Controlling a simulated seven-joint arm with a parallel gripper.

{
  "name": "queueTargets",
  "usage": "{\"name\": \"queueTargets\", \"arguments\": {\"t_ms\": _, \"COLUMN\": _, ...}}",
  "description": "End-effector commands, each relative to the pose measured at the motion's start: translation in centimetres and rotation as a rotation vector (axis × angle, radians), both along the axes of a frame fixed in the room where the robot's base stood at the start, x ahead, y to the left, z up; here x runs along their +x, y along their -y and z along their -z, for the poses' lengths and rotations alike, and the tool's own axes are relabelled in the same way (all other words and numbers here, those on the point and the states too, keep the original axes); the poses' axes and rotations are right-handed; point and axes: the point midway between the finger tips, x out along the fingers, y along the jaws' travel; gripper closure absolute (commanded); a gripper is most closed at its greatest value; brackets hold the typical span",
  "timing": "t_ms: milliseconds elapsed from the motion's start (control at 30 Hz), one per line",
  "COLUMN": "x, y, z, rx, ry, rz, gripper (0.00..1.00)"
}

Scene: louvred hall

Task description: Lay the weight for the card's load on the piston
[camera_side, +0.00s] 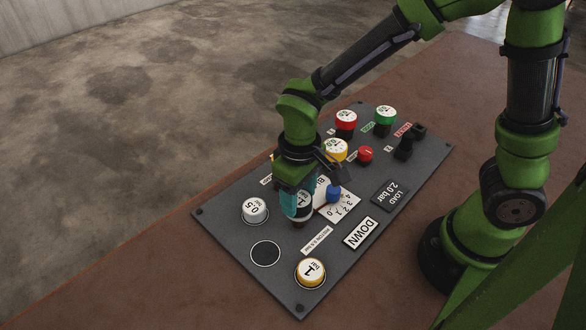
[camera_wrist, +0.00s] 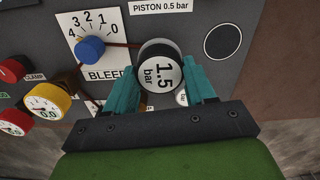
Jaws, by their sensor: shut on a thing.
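My gripper (camera_side: 297,207) is shut on a dark round weight with a white top reading 1.5 bar (camera_wrist: 160,72). The teal fingers press on its two sides in the wrist view. In the side view the weight is over the panel, with a brownish part just below it; I cannot tell whether the weight touches the piston, which is mostly hidden. The label PISTON 0.5 bar (camera_side: 316,240) lies beside it. The card (camera_side: 389,195) reads LOAD 2.0 bar. A white 0.5 weight (camera_side: 255,209) and a yellow-rimmed 1 weight (camera_side: 311,271) stand on the panel.
An empty black ring (camera_side: 265,253) lies between the two standing weights. A blue knob (camera_side: 333,193) on a numbered BLEED dial is close to my gripper. Red, green and yellow gauges (camera_side: 336,150), a red button (camera_side: 365,154) and a DOWN sign (camera_side: 360,233) are also on the panel.

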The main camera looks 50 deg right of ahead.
Motion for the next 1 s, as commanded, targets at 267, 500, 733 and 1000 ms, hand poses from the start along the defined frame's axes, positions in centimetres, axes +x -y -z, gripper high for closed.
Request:
{"name": "queueTargets", "arguments": {"t_ms": 267, "x": 0.0, "y": 0.0, "z": 0.3, "rx": 0.000, "ry": -0.001, "rz": 0.000, "gripper": 0.20}}
{"name": "queueTargets", "arguments": {"t_ms": 500, "x": 0.0, "y": 0.0, "z": 0.2, "rx": 0.000, "ry": -0.001, "rz": 0.000, "gripper": 0.20}}
{"name": "queueTargets", "arguments": {"t_ms": 733, "x": 0.1, "y": 0.0, "z": -1.8, "rx": 0.003, "ry": 0.004, "rz": 0.000, "gripper": 0.20}}
{"name": "queueTargets", "arguments": {"t_ms": 1000, "x": 0.1, "y": -0.1, "z": -7.6, "rx": 0.003, "ry": 0.007, "rz": 0.000, "gripper": 0.20}}
